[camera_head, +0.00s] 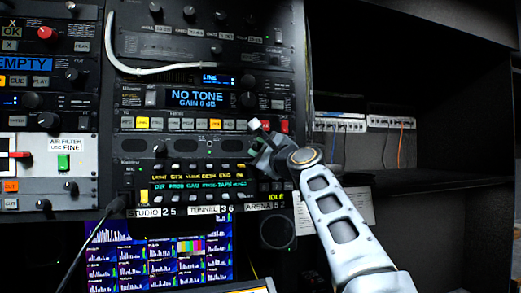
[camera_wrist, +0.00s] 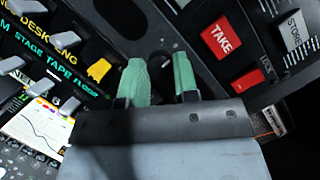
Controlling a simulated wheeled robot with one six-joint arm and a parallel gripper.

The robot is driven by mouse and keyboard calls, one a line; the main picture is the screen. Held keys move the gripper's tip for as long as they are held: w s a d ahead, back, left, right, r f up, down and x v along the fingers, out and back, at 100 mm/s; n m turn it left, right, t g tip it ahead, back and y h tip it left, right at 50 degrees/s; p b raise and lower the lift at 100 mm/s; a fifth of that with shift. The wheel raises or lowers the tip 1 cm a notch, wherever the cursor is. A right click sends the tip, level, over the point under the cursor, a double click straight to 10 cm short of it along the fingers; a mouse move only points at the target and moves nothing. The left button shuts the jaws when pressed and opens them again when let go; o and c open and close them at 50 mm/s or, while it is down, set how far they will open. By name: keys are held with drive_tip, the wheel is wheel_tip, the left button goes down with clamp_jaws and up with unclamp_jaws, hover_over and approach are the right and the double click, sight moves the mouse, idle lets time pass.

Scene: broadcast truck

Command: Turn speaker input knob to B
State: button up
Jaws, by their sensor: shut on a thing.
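A small pale mark shows at the knob's top. No A or B label can be read around the knob, so its setting cannot be told. In the head view my gripper hides this knob.
A yellow switch (camera_wrist: 99,69) is at the left. The "NO TONE" display (camera_head: 197,99) is above. Dark open shelves lie right of the rack.

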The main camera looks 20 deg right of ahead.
drive_tip(key=o, duration=0.9)
drive_tip(key=shift+b+v, duration=3.15)
drive_tip(key=shift+v, duration=3.8)
